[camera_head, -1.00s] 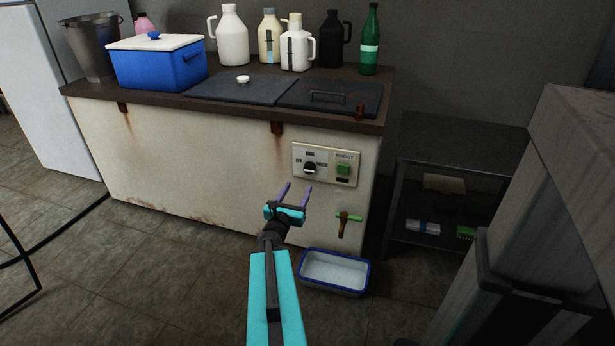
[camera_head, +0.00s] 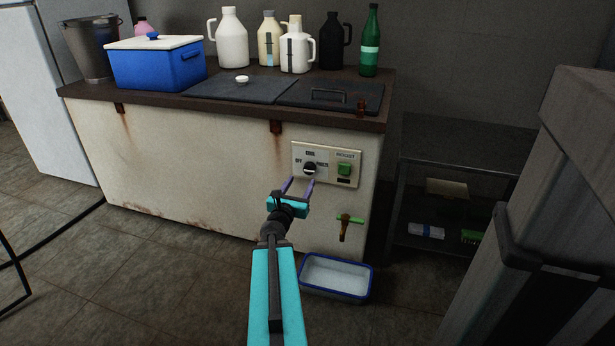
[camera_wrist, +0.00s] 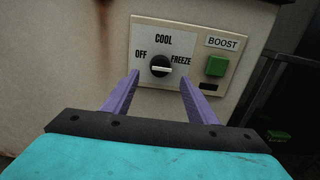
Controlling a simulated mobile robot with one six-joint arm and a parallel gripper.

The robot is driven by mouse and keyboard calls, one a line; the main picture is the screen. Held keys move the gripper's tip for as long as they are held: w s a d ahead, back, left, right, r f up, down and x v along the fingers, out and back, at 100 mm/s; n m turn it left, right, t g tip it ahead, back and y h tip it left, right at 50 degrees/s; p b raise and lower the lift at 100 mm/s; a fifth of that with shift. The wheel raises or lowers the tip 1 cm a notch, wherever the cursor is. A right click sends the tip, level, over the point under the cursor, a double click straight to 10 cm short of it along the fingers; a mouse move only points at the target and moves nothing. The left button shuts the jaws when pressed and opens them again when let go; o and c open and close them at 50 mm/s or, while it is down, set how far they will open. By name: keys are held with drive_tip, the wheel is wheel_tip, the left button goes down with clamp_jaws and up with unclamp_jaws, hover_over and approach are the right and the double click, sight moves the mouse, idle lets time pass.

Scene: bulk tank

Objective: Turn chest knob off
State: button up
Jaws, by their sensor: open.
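The chest knob (camera_head: 310,168) is a round black dial with a pale pointer bar on a cream panel (camera_head: 299,149) on the chest's front. In the wrist view the knob (camera_wrist: 160,66) sits among the labels OFF at left, COOL above and FREEZE at right. Its white bar lies roughly level, with one end toward FREEZE. My gripper (camera_head: 299,182) is open, with its purple fingers pointing at the panel just below the knob. In the wrist view its fingertips (camera_wrist: 160,76) show to either side of the knob, and nothing is between them. I cannot tell whether they touch the panel.
A green BOOST button (camera_wrist: 216,66) is right of the knob. Below the panel is a tap with a green handle (camera_head: 350,219), over a blue-rimmed tray (camera_head: 336,276) on the floor. Jugs and a blue cooler (camera_head: 158,68) stand on the chest top. A dark shelf (camera_head: 455,165) stands at right.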

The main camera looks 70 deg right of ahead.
sight(308, 169)
drive_tip(key=shift+w+d+b, duration=0.15)
drive_tip(key=shift+d+b, duration=0.1)
drive_tip(key=shift+d, duration=1.7)
drive_tip(key=shift+w+d+b, duration=0.1)
drive_tip(key=shift+d+b, duration=0.15)
drive_tip(key=shift+d, duration=1.7)
